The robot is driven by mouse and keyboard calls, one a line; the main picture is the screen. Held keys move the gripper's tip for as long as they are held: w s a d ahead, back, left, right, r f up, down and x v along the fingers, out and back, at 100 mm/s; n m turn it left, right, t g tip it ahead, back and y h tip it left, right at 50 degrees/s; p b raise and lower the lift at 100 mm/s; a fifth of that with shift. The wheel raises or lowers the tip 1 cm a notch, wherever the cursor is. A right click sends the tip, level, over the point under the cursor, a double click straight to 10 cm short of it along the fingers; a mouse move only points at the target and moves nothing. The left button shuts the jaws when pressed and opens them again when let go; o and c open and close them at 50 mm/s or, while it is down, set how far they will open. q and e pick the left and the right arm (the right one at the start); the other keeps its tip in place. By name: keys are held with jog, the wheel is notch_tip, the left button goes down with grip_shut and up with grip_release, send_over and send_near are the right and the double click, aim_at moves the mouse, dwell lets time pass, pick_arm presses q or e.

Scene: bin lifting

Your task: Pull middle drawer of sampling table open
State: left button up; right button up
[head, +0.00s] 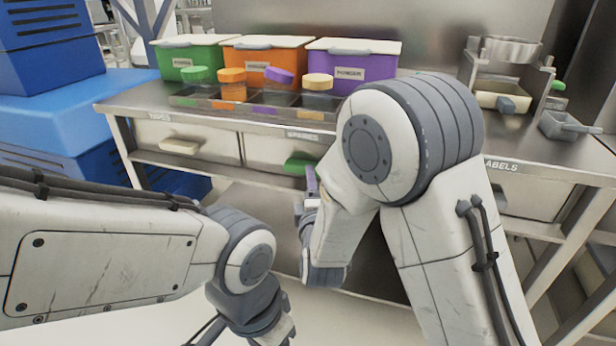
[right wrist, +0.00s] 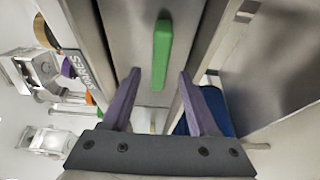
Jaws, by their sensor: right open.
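The sampling table (head: 130,103) has drawers under its metal top. The middle drawer (head: 262,150), labelled SPARES, appears shut, and my right arm covers its right part. Its green handle (head: 300,164) shows just above my right gripper (head: 306,192). In the right wrist view the handle (right wrist: 162,55) lies ahead of the purple fingertips of my right gripper (right wrist: 159,78), in line with the gap between them. The fingers are apart with nothing between them. My left gripper (head: 287,334) hangs low at the bottom edge, partly cut off, away from the table; its fingers are unclear.
The left drawer (head: 158,132) has a cream handle; the right drawer (head: 530,196) is partly hidden. Green (head: 190,62), orange (head: 260,62) and purple (head: 352,72) bins stand on the tabletop behind a tray (head: 185,98) of lidded jars. Blue crates (head: 70,100) stand at left.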

jog(key=w, duration=0.5)
jog(key=shift+a+b, duration=0.2)
jog(key=shift+b, duration=0.1)
grip_shut()
dwell(1.1)
